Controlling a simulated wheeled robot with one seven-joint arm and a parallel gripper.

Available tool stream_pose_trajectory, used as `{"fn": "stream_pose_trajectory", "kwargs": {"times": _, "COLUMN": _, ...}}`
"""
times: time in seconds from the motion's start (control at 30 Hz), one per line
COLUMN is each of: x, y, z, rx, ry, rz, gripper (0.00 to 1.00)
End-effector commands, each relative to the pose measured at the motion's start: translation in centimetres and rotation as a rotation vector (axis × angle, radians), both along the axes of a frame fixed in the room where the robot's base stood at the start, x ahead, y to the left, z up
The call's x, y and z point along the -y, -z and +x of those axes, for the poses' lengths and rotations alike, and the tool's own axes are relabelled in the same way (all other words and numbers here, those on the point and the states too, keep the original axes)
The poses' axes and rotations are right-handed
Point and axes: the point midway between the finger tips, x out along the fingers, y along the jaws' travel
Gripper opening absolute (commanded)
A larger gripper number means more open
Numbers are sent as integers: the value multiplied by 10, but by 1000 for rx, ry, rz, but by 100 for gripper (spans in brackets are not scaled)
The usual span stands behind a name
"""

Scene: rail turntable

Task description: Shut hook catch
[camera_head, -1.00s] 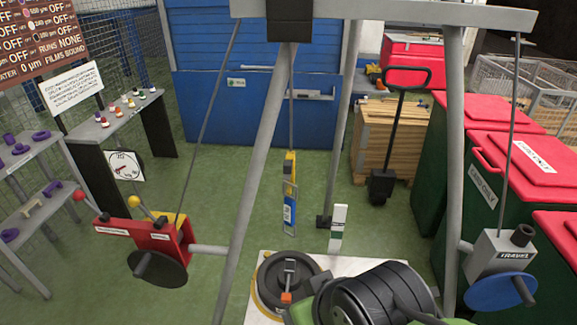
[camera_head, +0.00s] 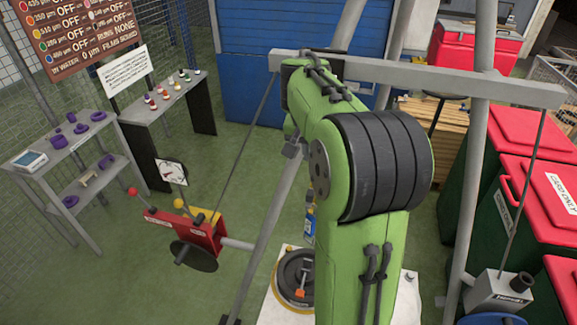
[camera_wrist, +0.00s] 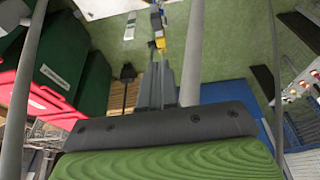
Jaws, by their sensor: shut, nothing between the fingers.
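A yellow-topped hanging hook block with a blue-labelled body (camera_head: 309,226) shows in the head view beside my green arm, which hides much of it. Its yellow part (camera_wrist: 162,42) shows in the wrist view just beyond the tips of my gripper (camera_wrist: 160,66). My gripper is shut and empty, its grey fingers together and pointing at the yellow part. I cannot tell whether they touch it. The catch is too small to make out, so I cannot tell whether it is open or shut. In the head view my arm hides the gripper.
A grey gantry beam (camera_head: 480,84) and its legs surround my arm. A red winch box (camera_head: 190,233) is on the left leg, a grey travel box (camera_head: 498,292) on the right. A dark wheel (camera_head: 290,276) lies on a white base below. Red-lidded bins stand right.

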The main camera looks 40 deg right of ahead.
Motion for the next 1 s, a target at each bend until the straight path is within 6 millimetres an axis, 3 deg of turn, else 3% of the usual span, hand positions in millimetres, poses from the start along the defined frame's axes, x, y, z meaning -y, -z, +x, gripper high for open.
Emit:
{"fn": "stream_pose_trajectory", "kwargs": {"times": 0.33, "x": 2, "y": 5, "z": 1, "rx": -1, "ry": 6, "rz": 3, "gripper": 0}}
{"fn": "stream_pose_trajectory", "kwargs": {"times": 0.43, "x": 4, "y": 15, "z": 2, "rx": -2, "ry": 5, "rz": 3, "gripper": 0}}
{"fn": "stream_pose_trajectory", "kwargs": {"times": 1.0, "x": 23, "y": 126, "z": 17, "rx": -3, "ry": 3, "rz": 5, "gripper": 0}}
